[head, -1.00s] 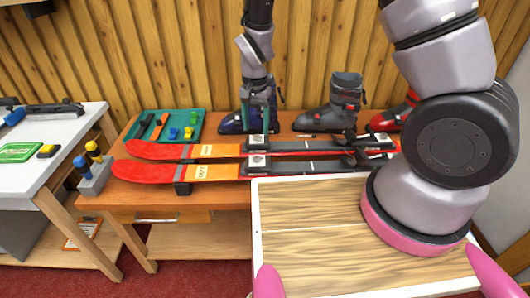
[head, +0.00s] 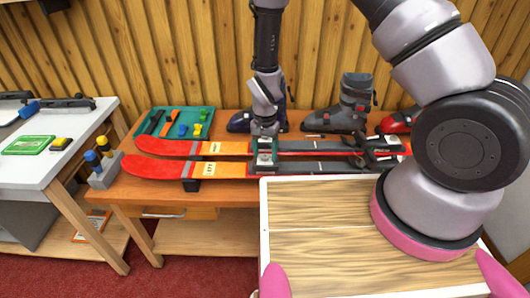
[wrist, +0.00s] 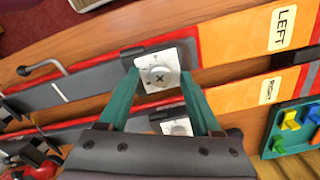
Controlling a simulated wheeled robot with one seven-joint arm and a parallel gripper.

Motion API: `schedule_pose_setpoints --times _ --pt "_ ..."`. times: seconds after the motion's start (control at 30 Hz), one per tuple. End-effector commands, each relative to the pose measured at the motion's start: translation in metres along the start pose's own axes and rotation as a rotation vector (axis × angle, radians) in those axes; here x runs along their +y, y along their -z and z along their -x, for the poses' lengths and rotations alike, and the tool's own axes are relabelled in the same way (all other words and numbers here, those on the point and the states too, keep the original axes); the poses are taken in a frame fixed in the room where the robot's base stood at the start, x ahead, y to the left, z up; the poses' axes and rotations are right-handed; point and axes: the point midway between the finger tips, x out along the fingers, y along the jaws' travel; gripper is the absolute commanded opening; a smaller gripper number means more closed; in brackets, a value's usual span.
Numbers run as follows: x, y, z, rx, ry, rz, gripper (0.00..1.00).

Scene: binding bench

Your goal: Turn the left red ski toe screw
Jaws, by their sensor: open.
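The left red ski (head: 160,170) lies flat on the wooden bench, nearer to me, with an orange section labelled LEFT (wrist: 284,27). Its white toe plate carries the round toe screw (wrist: 160,78), which has a cross slot and shows in the wrist view. My gripper (wrist: 162,74) is open, its green fingers on either side of the screw, with no clear contact. In the head view my gripper (head: 264,152) points down over the toe pieces and partly hides them. The right ski (head: 165,146) lies behind, with its own toe plate (wrist: 177,127).
Ski boots (head: 340,105) stand behind the skis. A teal tray (head: 205,112) with small coloured parts lies at the back left, and a grey block (head: 104,172) holds drivers at the bench's left end.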

Motion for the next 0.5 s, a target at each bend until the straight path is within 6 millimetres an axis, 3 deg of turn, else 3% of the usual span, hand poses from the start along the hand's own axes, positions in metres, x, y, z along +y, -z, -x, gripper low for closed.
schedule_pose_setpoints --times 0.13,0.3,0.5 --pt "0.0 0.0 0.0003 0.0 0.0 0.0 0.65" --pt "0.0001 0.0001 0.0004 0.0 0.0 0.0 0.0" --pt "0.0001 0.0001 0.0006 0.0 0.0 0.003 0.0"
